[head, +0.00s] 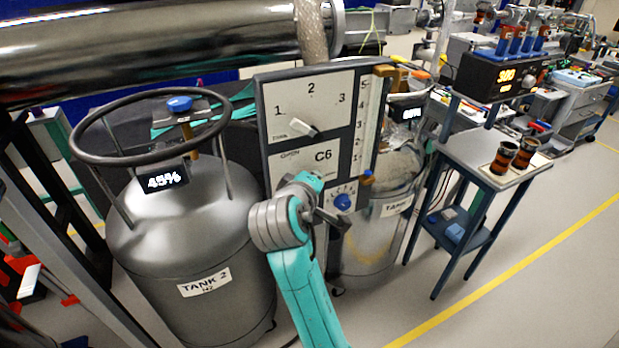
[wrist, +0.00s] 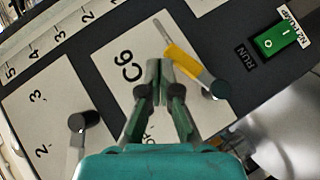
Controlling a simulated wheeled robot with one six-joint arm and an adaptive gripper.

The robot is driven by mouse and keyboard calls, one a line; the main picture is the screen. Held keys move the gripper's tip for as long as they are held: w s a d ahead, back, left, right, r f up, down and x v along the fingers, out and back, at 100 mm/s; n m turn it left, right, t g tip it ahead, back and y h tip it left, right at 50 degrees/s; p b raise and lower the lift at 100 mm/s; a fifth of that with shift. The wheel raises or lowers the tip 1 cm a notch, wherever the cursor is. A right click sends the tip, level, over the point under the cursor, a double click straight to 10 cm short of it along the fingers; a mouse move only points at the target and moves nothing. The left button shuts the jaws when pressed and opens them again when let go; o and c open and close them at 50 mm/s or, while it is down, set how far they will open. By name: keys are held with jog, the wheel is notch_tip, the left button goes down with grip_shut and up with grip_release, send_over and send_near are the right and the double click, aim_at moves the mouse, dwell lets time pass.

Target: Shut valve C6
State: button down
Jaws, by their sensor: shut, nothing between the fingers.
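Valve C6 is on a white plate (wrist: 112,85) marked "C6" on the dark panel. In the wrist view its lever has a yellow band (wrist: 183,60), a grey end and a dark round pivot. My gripper (wrist: 159,66) is shut and empty, its fingertips together over the plate, close beside the lever. I cannot tell whether they touch it.
Above C6 is a selector (head: 300,127) marked 1, 2, 3; a blue knob (head: 343,201) sits low on the panel. The wrist view shows a green "RUN" switch (wrist: 276,40). Tank 2 (head: 185,235) stands left, a small table (head: 480,160) right.

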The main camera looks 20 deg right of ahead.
jog(key=shift+d+f, duration=0.3)
jog(key=shift+d, duration=0.1)
dwell(0.6)
jog(key=v, duration=1.2)
jog(key=s+f+n+t+y, duration=0.15)
jog(key=s+f, duration=0.25)
jog(key=f, duration=0.4)
jog(key=s+f+t+y, duration=0.1)
jog(key=s+f+y, duration=0.25)
jog(key=f, duration=0.35)
jog(key=s+f+n+t+y, duration=0.1)
jog(key=s+f, duration=0.3)
jog(key=f, duration=0.4)
jog(key=s+f+m+y, duration=0.3)
jog(key=s+f, duration=0.1)
jog(key=s, duration=1)
jog(key=s+r+m, duration=0.4)
jog(key=s+m, duration=0.1)
jog(key=s, duration=0.8)
jog(key=shift+t, duration=0.45)
